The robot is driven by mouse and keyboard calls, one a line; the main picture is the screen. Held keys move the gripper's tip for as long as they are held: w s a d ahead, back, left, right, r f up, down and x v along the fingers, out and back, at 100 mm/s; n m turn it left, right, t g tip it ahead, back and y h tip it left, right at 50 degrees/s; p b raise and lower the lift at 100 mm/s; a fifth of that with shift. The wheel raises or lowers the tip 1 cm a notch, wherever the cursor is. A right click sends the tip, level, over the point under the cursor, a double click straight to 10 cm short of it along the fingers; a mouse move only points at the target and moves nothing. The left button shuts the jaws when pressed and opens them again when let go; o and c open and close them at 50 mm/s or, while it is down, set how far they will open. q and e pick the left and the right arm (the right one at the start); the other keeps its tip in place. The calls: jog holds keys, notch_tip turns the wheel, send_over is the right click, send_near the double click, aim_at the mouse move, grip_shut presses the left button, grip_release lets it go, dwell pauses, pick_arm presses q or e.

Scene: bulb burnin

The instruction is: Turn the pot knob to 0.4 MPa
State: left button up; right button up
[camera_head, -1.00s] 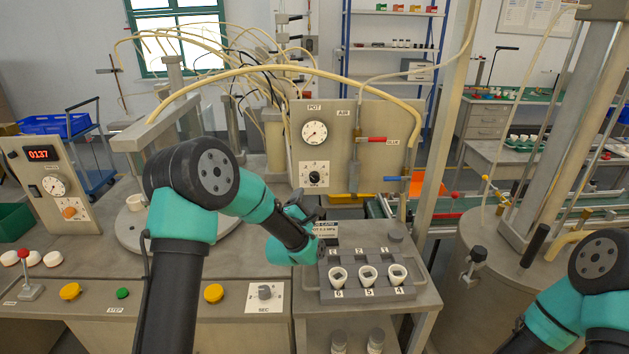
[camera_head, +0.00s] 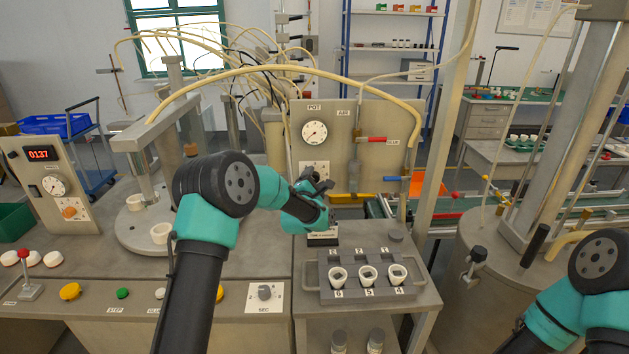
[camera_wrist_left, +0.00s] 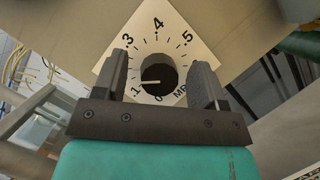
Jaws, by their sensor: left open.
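The pot knob (camera_wrist_left: 158,76) is dark and round, with a pale pointer line, on a white diamond-shaped dial plate (camera_wrist_left: 172,28) in the left wrist view. The pointer points left, near the .1 mark. The .4 mark is at the top of the plate. My left gripper (camera_wrist_left: 160,82) is open, one finger on each side of the knob with visible gaps. In the head view, my left gripper (camera_head: 320,186) is in front of the pot panel (camera_head: 385,150) and hides the knob. The dial plate's top (camera_head: 314,166) shows there. My right gripper is out of view.
The POT gauge (camera_head: 314,132) is above the knob. A red-handled valve (camera_head: 371,140) and a blue-handled one (camera_head: 397,178) are to the right. A rack (camera_head: 368,294) with several white cups stands below. A small labelled block (camera_head: 323,238) is under the left gripper.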

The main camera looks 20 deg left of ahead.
pick_arm(q)
jog(key=shift+c, duration=0.5)
jog(key=c, duration=0.8)
jog(key=shift+m, duration=0.6)
jog(key=m+g+h, duration=0.1)
jog(key=m, duration=0.2)
jog(key=shift+m, duration=0.3)
jog(key=m+g, duration=0.2)
jog(key=m, duration=0.2)
jog(key=m+g+y, duration=0.1)
jog(key=m, duration=0.3)
jog(key=shift+g, duration=0.4)
jog(key=shift+m+g+y, duration=0.6)
jog(key=shift+m+y, duration=0.1)
jog(key=shift+m, duration=0.7)
